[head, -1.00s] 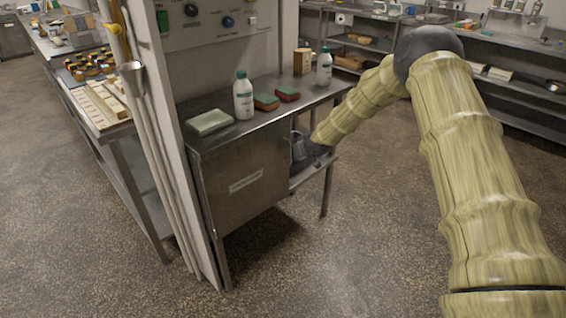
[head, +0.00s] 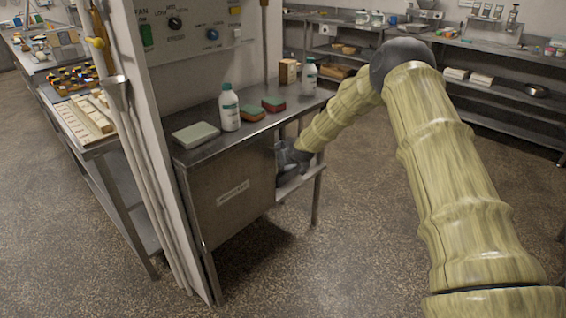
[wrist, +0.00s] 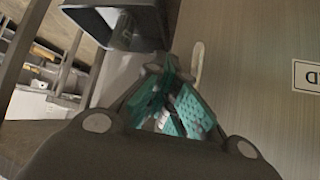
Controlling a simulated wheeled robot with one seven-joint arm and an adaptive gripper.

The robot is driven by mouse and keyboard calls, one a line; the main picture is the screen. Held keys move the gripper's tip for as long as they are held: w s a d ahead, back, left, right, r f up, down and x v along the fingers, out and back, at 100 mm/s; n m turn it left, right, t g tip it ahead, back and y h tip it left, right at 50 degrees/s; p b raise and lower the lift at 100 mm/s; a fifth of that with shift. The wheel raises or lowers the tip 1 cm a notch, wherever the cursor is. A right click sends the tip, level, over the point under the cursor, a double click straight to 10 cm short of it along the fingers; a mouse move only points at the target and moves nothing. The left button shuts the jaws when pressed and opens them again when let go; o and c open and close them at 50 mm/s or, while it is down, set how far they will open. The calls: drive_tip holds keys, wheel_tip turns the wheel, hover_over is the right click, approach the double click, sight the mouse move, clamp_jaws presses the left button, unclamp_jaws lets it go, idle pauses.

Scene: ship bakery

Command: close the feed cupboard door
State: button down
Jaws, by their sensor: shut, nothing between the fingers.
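The feed cupboard door (head: 235,203) is a grey-brown metal panel with a white label, under the left part of the steel counter. I cannot tell how far ajar it stands. In the wrist view the door's face (wrist: 255,110) fills the right side, with a pale upright handle (wrist: 198,62) and part of the label. My gripper (head: 284,161) is at the door's right edge, below the counter top, partly hidden there. In the wrist view my gripper (wrist: 172,105) has its teal finger pads together, empty, just below and left of the handle. I cannot tell whether it touches the door.
The counter top (head: 190,158) holds a pale block, white bottles and sponges. A lower shelf (head: 300,181) lies right of the door. A white partition with poles (head: 150,180) stands on the left. The floor (head: 370,230) in front is clear.

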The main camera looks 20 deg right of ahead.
drive_tip(key=s+d+r, duration=0.6)
drive_tip(key=s+r, duration=0.1)
drive_tip(key=s, duration=0.3)
drive_tip(key=s+a+f+g+p, duration=0.15)
drive_tip(key=s+a+f, duration=0.25)
drive_tip(key=s+f, duration=0.4)
drive_tip(key=s+a+f+m+g+p, duration=0.1)
drive_tip(key=s+a+f+g, duration=0.1)
drive_tip(key=s+a+f, duration=0.65)
drive_tip(key=s+a+f+g+p, duration=0.15)
drive_tip(key=s+f, duration=0.35)
drive_tip(key=s, duration=0.7)
drive_tip(key=s+a+f+m+g+h+p, duration=0.1)
drive_tip(key=s+g, duration=0.3)
drive_tip(key=s, duration=2.9)
drive_tip(key=shift+s+a+f+g+p, duration=0.3)
drive_tip(key=shift+s+a+f+p, duration=0.05)
drive_tip(key=shift+a+f+p, duration=0.25)
